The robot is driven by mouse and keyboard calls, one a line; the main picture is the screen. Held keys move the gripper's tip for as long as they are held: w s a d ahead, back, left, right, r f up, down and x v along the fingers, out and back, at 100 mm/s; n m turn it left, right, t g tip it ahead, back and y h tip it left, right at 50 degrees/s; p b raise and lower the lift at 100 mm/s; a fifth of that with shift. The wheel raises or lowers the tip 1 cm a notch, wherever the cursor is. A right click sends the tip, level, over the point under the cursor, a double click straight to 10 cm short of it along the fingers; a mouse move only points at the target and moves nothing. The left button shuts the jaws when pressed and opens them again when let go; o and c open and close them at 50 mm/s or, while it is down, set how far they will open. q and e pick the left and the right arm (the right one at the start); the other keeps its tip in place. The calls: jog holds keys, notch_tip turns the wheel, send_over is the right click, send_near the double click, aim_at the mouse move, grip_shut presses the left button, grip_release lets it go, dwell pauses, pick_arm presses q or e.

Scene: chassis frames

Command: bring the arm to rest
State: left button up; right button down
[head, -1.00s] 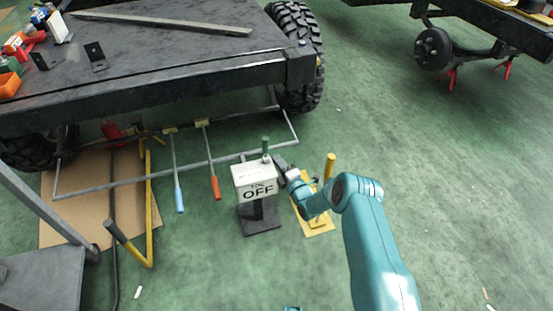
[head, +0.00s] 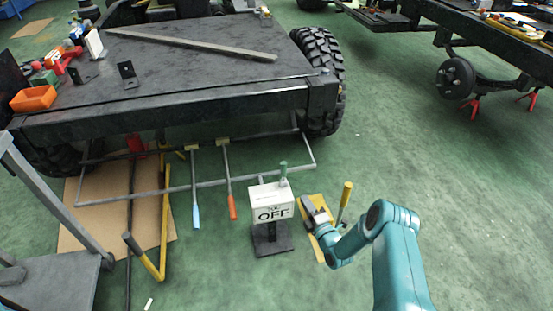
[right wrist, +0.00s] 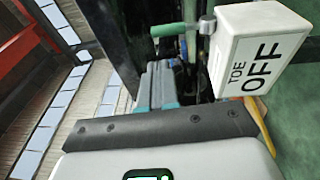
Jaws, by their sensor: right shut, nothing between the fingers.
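My right arm reaches in from the lower right in the head view. Its gripper (head: 311,211) is shut and empty, to the right of the white box (head: 271,203) marked "TOE OFF" and apart from it. The box stands on a dark post and base, with a green-handled lever (head: 283,170) standing up at its top. In the right wrist view the shut fingers (right wrist: 160,85) point away from the camera. The box (right wrist: 262,52) is to their right there, and the green handle (right wrist: 172,30) lies just beyond them. My left gripper is not in view.
A yellow lever (head: 345,196) on a yellow plate stands close to my right gripper. A black chassis (head: 190,75) with a tyre (head: 322,75) fills the back left.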

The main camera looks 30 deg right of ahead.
jog(key=w+a+r+n+y, duration=0.1)
jog(key=w+a+r+y, duration=0.3)
jog(key=a+r, duration=0.55)
jog(key=s+a+f+m+g, duration=0.3)
jog(key=s+a+f+g, duration=0.1)
jog(key=a, duration=0.6)
jog(key=s+a+f+m+g, duration=0.25)
jog(key=s+m+g, duration=0.3)
jog(key=s, duration=0.45)
jog(key=s+a+f+m+g, duration=0.2)
jog(key=s+f+m+g, duration=0.15)
jog(key=s+m, duration=0.45)
jog(key=s+a+f+m+g, duration=0.2)
jog(key=s+m+g, duration=0.25)
jog(key=s, duration=0.75)
notch_tip(320, 180, up, 22)
jog(key=p, duration=2.2)
jog(key=shift+d+g+y, duration=0.15)
jog(key=shift+g+y, duration=0.15)
jog(key=shift+g, duration=0.15)
